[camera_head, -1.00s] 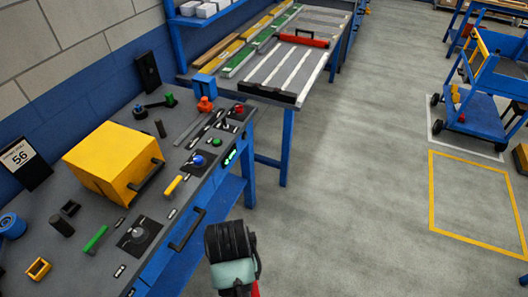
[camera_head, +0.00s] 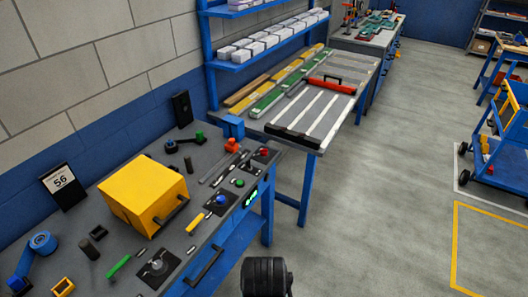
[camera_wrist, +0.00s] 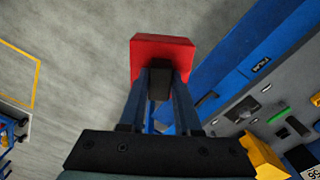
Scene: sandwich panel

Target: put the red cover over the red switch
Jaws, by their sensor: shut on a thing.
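My gripper (camera_wrist: 160,88) is shut on a red cover (camera_wrist: 163,48) in the wrist view. The cover shows as a red block beyond the blue fingers, with a dark part between them. The grey floor lies behind it, and the bench is to the right. In the head view only a black part of my arm shows at the bottom; the gripper and cover are out of sight. The red switch (camera_head: 264,152) is a small red knob on a dark plate near the bench's far right corner, apart from my arm.
The grey bench (camera_head: 211,236) also carries a yellow box (camera_head: 140,200), a blue button (camera_head: 222,200), a green button (camera_head: 240,183), a yellow handle (camera_head: 198,222) and an orange-red piece (camera_head: 232,146). A second table (camera_head: 345,105) stands beyond. Open floor lies to the right.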

